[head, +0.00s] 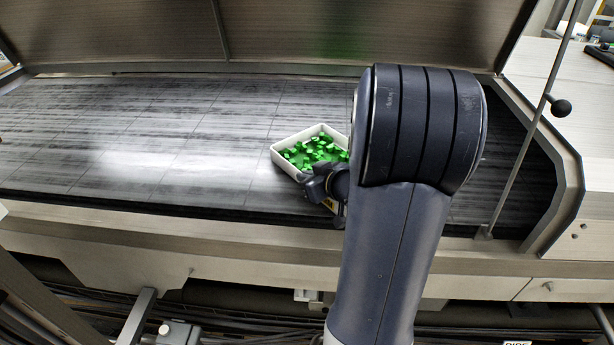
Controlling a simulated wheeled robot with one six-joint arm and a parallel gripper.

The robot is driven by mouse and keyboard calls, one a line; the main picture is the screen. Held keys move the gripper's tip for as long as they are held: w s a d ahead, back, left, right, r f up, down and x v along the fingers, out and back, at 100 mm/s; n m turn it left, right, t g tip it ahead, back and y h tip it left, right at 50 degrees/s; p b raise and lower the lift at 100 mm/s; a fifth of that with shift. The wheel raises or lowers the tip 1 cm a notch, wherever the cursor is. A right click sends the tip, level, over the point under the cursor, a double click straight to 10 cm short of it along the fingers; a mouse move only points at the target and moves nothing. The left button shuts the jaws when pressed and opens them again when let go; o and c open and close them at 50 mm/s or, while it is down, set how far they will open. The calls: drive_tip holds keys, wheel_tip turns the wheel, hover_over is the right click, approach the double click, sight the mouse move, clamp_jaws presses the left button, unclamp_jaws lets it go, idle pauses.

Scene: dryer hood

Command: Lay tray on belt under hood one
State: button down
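A white square tray (277,154) with several bright green pieces in it is over the dark belt (120,130), under the raised hood (130,35). It looks level, and I cannot tell whether it rests on the belt or is just above it. My gripper (318,182) is at the tray's near right side, close to its near wall. The fingertips are small, dark and partly hidden, so their opening does not show. My arm covers the tray's right edge and part of the belt behind it.
The belt is bare to the left of the tray. A metal front ledge (150,228) runs along its near edge. A thin rod with a black knob (560,107) stands at the right, beside the angled side frame (565,175).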

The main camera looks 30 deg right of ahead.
drive_tip(key=shift+b, duration=0.3)
drive_tip(key=c, duration=1.6)
unclamp_jaws()
drive_tip(key=shift+f, duration=0.1)
drive_tip(key=shift+r+p, duration=0.2)
drive_tip(key=shift+p, duration=0.15)
wheel_tip(320, 180, up, 5)
drive_tip(key=b, duration=0.1)
hover_over(337, 202)
drive_tip(key=shift+s, duration=0.15)
